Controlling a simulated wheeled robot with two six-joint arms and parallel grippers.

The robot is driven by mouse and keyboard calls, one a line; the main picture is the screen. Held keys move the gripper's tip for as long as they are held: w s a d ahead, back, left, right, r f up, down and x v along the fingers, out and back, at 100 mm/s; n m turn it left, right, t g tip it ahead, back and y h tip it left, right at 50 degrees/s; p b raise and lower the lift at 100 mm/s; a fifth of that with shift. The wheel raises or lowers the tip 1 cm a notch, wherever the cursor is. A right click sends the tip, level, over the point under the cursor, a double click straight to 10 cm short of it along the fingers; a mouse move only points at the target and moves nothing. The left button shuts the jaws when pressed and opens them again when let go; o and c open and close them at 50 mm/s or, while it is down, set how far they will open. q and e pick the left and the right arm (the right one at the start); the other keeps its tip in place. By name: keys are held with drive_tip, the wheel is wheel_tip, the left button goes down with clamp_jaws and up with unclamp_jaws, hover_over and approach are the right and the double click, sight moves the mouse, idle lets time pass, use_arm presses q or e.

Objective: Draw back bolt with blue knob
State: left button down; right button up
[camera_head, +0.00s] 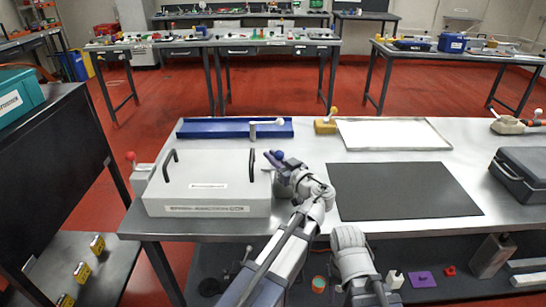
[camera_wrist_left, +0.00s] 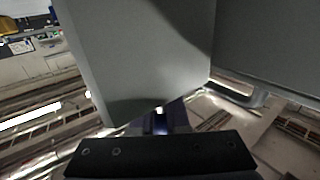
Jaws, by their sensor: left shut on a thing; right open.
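In the left wrist view, a small blue part (camera_wrist_left: 160,122) shows between the fingers beside the big grey box wall (camera_wrist_left: 140,60). A red knob (camera_head: 130,156) sticks up at the box's left side. My right gripper cannot be made out; only a grey link of that arm shows.
A blue tray (camera_head: 200,130) with a white-ended lever lies behind the box. A dark mat (camera_head: 400,190) lies to the right, with a white-topped panel (camera_head: 390,134) behind it and a dark case (camera_head: 522,174) at the right edge. The mat is clear.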

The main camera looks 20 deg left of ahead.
use_arm(q)
drive_tip(key=shift+w+r, duration=0.15)
idle(0.3)
drive_tip(key=d, duration=0.2)
drive_tip(key=w+d, duration=0.1)
drive_tip(key=d, duration=0.1)
drive_tip(key=shift+w+d, duration=0.1)
drive_tip(key=shift+w, duration=0.05)
drive_tip(key=c, duration=1)
unclamp_jaws()
drive_tip(key=shift+o, duration=0.4)
drive_tip(key=shift+s, duration=0.2)
